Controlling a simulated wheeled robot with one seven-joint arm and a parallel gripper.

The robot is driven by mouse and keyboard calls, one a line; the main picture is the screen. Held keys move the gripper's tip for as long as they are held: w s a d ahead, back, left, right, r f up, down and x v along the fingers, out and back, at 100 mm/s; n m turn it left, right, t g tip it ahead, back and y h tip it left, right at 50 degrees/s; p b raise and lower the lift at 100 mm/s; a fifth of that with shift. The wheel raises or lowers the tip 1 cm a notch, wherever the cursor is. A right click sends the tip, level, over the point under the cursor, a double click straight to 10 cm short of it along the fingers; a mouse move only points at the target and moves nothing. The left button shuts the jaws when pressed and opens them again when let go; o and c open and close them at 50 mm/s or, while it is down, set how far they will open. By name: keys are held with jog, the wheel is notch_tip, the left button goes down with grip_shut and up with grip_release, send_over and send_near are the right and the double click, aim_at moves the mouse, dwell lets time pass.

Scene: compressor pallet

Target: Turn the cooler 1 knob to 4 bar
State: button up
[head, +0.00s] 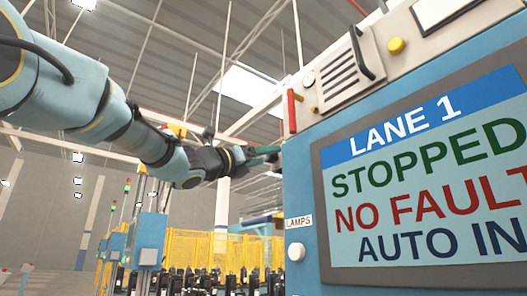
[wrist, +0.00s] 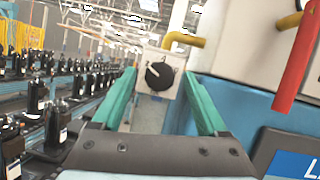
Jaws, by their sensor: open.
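In the wrist view a round black knob (wrist: 159,77) sits on a pale square plate (wrist: 167,57). Its white pointer mark points to the upper left. The marks around it are too small to read, so I cannot tell its setting or confirm that it is the cooler 1 knob. My gripper (wrist: 159,80) is open, with its two green fingers on either side of the knob in the picture; no contact shows. In the head view my gripper (head: 264,155) is beside the left edge of the blue cabinet, and the knob cannot be made out there.
A yellow pipe (wrist: 186,40) runs just above the knob. A red handle (wrist: 298,65) hangs at the right. The blue cabinet carries a screen (head: 430,170) reading LANE 1, STOPPED, NO FAULT. A white knob (head: 296,251) sits under the LAMPS label. Several black compressors (wrist: 57,125) stand at left.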

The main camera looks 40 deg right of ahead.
grip_shut()
dwell(0.7)
